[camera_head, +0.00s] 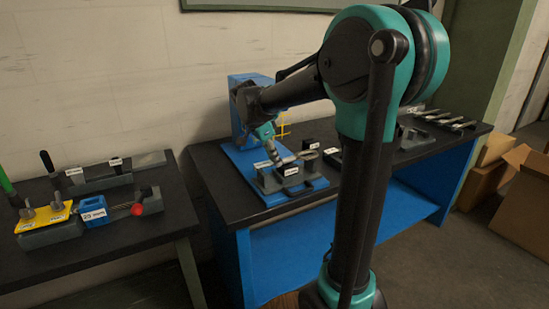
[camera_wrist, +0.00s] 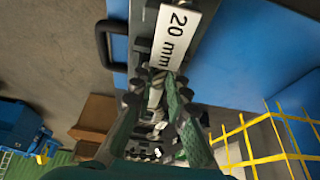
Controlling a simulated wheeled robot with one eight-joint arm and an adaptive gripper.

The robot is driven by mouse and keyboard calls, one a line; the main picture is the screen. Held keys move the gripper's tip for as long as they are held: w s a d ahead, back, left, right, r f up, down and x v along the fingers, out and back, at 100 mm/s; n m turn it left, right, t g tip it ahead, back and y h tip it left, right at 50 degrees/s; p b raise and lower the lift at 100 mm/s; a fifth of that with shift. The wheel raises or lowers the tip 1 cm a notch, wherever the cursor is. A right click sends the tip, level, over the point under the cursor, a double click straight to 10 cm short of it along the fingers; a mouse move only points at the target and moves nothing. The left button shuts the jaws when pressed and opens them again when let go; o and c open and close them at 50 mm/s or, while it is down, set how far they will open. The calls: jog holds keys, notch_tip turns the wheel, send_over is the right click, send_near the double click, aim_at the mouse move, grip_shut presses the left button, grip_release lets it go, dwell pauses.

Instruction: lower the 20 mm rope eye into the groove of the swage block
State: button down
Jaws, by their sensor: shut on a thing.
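My gripper (camera_head: 267,141) reaches down over the blue plate of the press-like stand. It is shut on a thin, pale piece, apparently the rope eye (camera_head: 279,157); the fingers hide much of it. The dark swage block (camera_head: 271,181) stands on the plate below, with white labels. In the wrist view my gripper (camera_wrist: 160,80) has its green fingers close together at the edge of a white label reading "20 mm" (camera_wrist: 174,38), over a dark block. I cannot tell which part bears this label. The groove is not clearly visible, nor whether the eye touches the block.
The blue stand (camera_head: 237,100) rises behind my gripper, with a yellow grid (camera_wrist: 265,140) to one side. Several dark fixtures lie along the bench to the right. A left bench (camera_head: 145,235) holds a yellow plate (camera_head: 46,214) and a blue block labelled 20 mm (camera_head: 94,212).

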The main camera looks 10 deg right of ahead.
jog(key=shift+f, duration=0.5)
jog(key=c, duration=1.4)
grip_release()
